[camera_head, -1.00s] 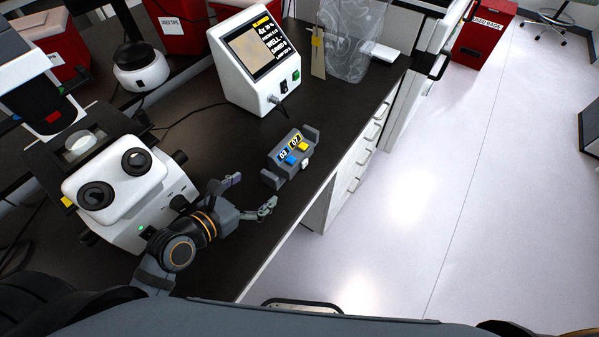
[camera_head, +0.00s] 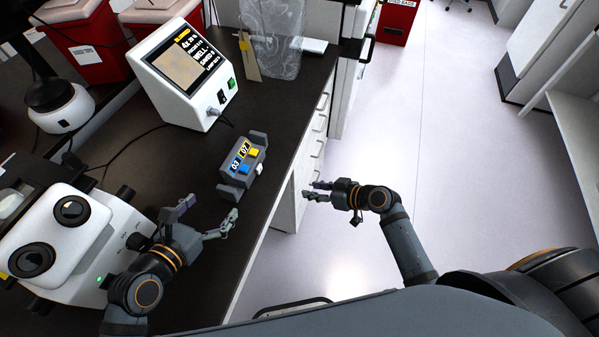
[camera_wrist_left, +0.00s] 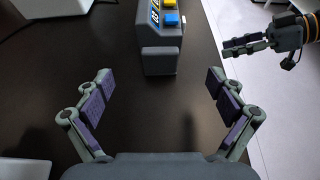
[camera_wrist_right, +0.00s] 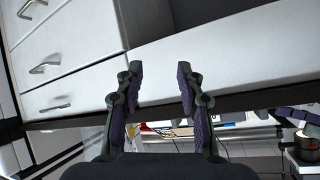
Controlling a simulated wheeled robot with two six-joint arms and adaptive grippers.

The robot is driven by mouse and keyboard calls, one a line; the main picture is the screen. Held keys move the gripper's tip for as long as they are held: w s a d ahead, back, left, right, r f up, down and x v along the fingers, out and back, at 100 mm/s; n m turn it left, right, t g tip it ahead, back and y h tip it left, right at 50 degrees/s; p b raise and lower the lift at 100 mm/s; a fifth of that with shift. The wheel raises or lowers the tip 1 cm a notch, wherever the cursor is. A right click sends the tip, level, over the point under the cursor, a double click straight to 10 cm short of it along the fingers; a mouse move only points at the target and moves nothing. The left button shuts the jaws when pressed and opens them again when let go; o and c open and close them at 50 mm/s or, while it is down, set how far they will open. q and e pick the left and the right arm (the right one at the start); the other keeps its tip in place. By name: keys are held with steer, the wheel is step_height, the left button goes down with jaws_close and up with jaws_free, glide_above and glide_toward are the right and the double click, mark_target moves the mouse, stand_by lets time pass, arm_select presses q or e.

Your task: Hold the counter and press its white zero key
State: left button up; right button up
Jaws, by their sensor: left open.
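The counter (camera_head: 236,184), a dark grey block with end lugs, rests on the dark bench top near its front edge. It has two number displays, a blue key (camera_head: 244,154), a yellow key (camera_head: 253,153) and a white key (camera_head: 259,170) on its bench-edge side. The left wrist view shows one end of the counter (camera_wrist_left: 158,57) ahead, between the finger directions. My left gripper (camera_head: 207,213) is open and empty, short of the counter. My right gripper (camera_head: 313,191) is open and empty, beyond the bench edge, to the right of the counter; its fingers (camera_wrist_right: 160,72) face the drawer fronts.
A microscope (camera_head: 90,235) stands left of my left gripper. A white display box (camera_head: 190,75) with a cable stands behind the counter. A clear bag (camera_head: 272,40) stands at the back. White drawers (camera_head: 310,150) lie under the bench edge; the floor to the right is clear.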

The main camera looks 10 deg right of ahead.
mark_target(236, 186)
steer(key=s+a+r+n+y, duration=0.1)
steer(key=a+r+n, duration=0.1)
steer(key=r, duration=0.4)
steer(key=a+r+n+y, duration=0.2)
steer(key=a+r, duration=0.1)
steer(key=r, duration=0.4)
steer(key=shift+s+y, duration=0.3)
steer(key=shift+s, duration=0.1)
arm_select(q)
steer(key=shift+w, duration=0.1)
arm_select(e)
steer(key=shift+a, duration=0.1)
arm_select(q)
steer(key=shift+w+d+f, duration=0.15)
steer(key=shift+w+f, duration=0.1)
steer(key=shift+w, duration=0.25)
steer(key=x, duration=0.9)
steer(key=shift+d, duration=0.2)
steer(key=shift+c, duration=0.2)
steer(key=c, duration=1.9)
arm_select(e)
jaws_close()
